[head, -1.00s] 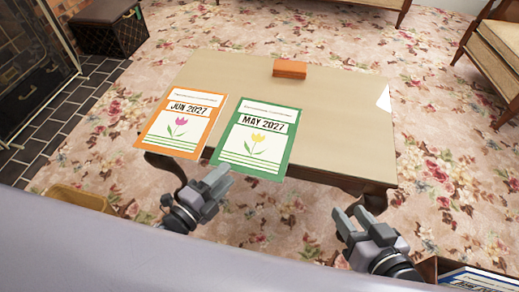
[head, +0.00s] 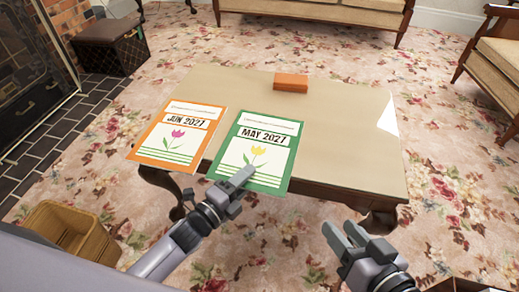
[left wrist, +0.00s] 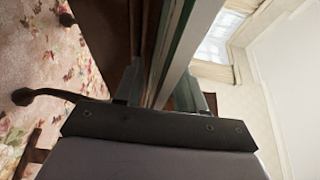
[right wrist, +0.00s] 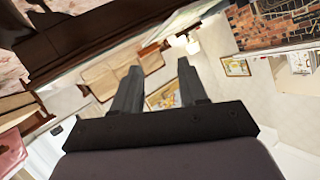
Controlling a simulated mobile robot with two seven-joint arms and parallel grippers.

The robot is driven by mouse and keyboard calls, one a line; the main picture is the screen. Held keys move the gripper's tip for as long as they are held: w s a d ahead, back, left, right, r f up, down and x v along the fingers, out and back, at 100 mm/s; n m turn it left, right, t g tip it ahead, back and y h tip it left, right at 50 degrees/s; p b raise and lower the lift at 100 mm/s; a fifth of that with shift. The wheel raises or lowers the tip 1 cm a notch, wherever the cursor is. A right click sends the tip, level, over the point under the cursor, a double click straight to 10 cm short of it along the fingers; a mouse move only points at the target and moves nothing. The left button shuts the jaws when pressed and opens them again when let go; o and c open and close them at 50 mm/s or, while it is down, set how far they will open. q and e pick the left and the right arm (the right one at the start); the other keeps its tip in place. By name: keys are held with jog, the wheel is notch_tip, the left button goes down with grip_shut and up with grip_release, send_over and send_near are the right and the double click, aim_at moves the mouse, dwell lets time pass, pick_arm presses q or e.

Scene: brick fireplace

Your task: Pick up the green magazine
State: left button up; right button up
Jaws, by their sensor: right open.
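The green magazine (head: 256,150), marked MAY 2027 with a yellow tulip, lies flat on the table (head: 345,125), its near edge overhanging the table's front. My left gripper (head: 242,178) is at that near edge, with one finger showing over the magazine in the head view. In the left wrist view the magazine (left wrist: 176,45) shows nearly edge-on between the spread fingers of my left gripper (left wrist: 168,98), apparently not clamped. My right gripper (head: 345,236) is open and empty in front of the table; its spread fingers also show in the right wrist view (right wrist: 158,85).
An orange magazine (head: 177,135), marked JUN 2027, lies just left of the green one. A small orange block (head: 291,82) sits at the table's back and a white paper piece (head: 388,120) at its right edge. A wicker basket (head: 70,232) stands on the floor at left.

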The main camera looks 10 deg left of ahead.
pick_arm(q)
jog(key=shift+r, duration=0.1)
grip_shut()
